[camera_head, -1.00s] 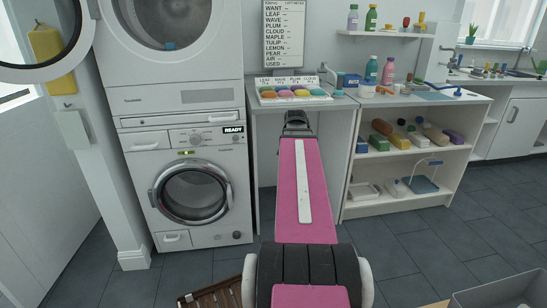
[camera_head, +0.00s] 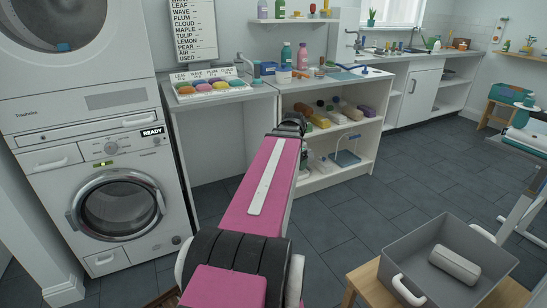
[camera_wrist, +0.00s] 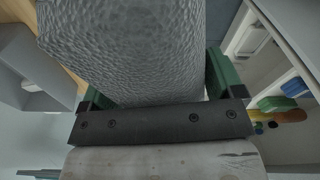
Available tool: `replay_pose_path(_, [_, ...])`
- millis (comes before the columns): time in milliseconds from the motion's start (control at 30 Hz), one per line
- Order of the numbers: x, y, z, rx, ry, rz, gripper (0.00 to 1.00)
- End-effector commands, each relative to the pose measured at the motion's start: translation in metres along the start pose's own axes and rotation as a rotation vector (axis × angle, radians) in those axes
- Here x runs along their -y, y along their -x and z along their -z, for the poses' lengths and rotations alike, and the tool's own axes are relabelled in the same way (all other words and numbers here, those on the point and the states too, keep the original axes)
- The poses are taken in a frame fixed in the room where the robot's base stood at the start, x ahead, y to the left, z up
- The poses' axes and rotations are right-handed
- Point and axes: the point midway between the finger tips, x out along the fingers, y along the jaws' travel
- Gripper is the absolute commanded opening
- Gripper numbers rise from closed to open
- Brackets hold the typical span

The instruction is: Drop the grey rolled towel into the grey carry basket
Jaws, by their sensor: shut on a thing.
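The grey rolled towel (camera_wrist: 125,45), with a bumpy weave, fills the middle of the wrist view between the green fingers of my gripper (camera_wrist: 157,85). My gripper is shut on it. In the head view my pink arm reaches away toward the shelf unit and the towel cannot be seen there. The grey carry basket (camera_head: 398,262) with white handles stands at the lower right of the head view, on a wooden stool. A pale grey roll (camera_head: 454,265) lies inside it. My gripper is beyond and left of the basket, apart from it.
The wooden stool (camera_head: 372,287) holds the basket. A white shelf unit (camera_head: 330,178) with several coloured items stands behind my arm. A washing machine (camera_head: 110,200) is at left. An ironing board (camera_head: 530,140) is at far right. Dark floor is clear between shelf and basket.

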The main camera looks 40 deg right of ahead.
Motion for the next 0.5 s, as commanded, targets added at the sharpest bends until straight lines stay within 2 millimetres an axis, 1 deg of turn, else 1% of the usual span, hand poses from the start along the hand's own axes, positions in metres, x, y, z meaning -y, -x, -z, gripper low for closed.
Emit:
replay_pose_path(33, [-0.014,-0.003,0.010,0.000,-0.043,-0.004,0.58])
replay_pose_path(200, [-0.055,-0.012,0.037,-0.001,-0.173,-0.017,0.58])
replay_pose_path(367, [-0.096,-0.021,0.059,-0.001,-0.296,-0.029,0.58])
replay_pose_path(500, [-0.133,-0.028,0.076,-0.001,-0.405,-0.040,0.58])
